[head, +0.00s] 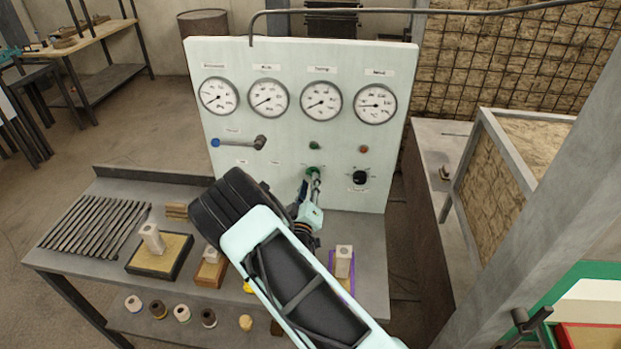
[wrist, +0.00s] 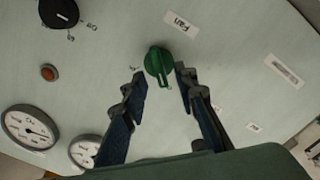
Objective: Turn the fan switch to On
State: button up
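The fan switch is a round green knob with a raised bar grip, on the pale control panel. In the wrist view the knob (wrist: 158,62) sits beside a white "Fan" label (wrist: 182,24), which appears tilted there. Small marks around the knob are too small to read. My gripper (wrist: 162,82) is open. Its two dark fingers reach toward the knob, one on each side, and no clear contact shows. In the head view the green knob (head: 313,170) is partly hidden by my gripper (head: 312,186), which points at the panel.
The panel (head: 225,55) also carries gauges (head: 321,100), a black knob (head: 360,177), a red button (head: 364,149) and a lever (head: 260,142) above left. The workbench (head: 370,270) below holds rods (head: 95,225) and blocks (head: 151,238).

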jog(key=shift+w, duration=1.05)
grip_shut()
